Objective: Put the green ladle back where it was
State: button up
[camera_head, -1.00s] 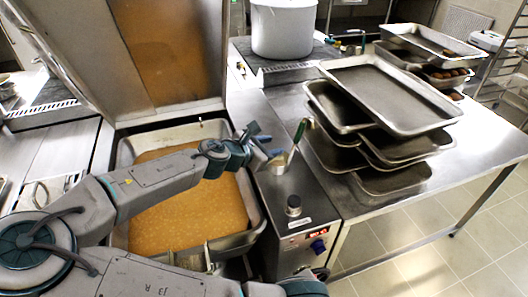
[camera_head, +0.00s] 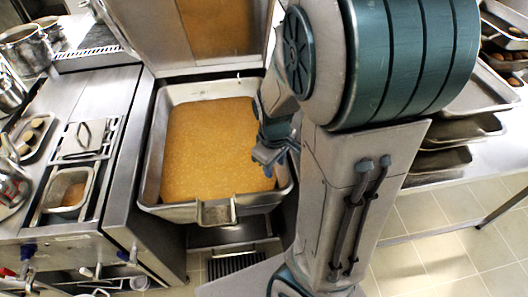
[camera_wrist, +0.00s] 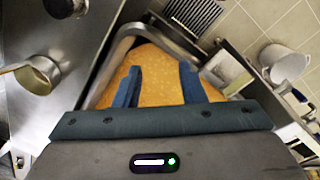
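In the wrist view a metal ladle bowl (camera_wrist: 36,76) with a tan inside rests on or just over the grey panel beside the pan. Its handle runs off the left edge, so the green part is out of view. In the head view my arm hides the ladle. My gripper (camera_wrist: 160,78) is open, with nothing between its two blue fingers. It is over the near right part of the pan of orange liquid (camera_head: 212,150), apart from the ladle bowl. The gripper (camera_head: 268,158) also shows in the head view, partly hidden by my arm.
A black knob (camera_wrist: 58,7) stands on the panel near the ladle. A counter with a small inset container (camera_head: 68,190) lies left of the pan. Stacked trays (camera_head: 440,160) are at the right. A pale bucket (camera_wrist: 284,62) stands on the floor in the wrist view.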

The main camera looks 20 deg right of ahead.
jog(key=s+a+r+m+t, duration=0.2)
jog(key=s+a+r, duration=0.1)
jog(key=r, duration=0.4)
jog(key=s+a+r+m+t, duration=0.1)
jog(key=s+a+r+m, duration=0.2)
jog(key=r, duration=0.4)
jog(key=shift+s+r+t+y, duration=0.3)
jog(key=shift+s+r+t, duration=0.1)
jog(key=shift+s, duration=0.3)
jog(key=shift+f, duration=0.1)
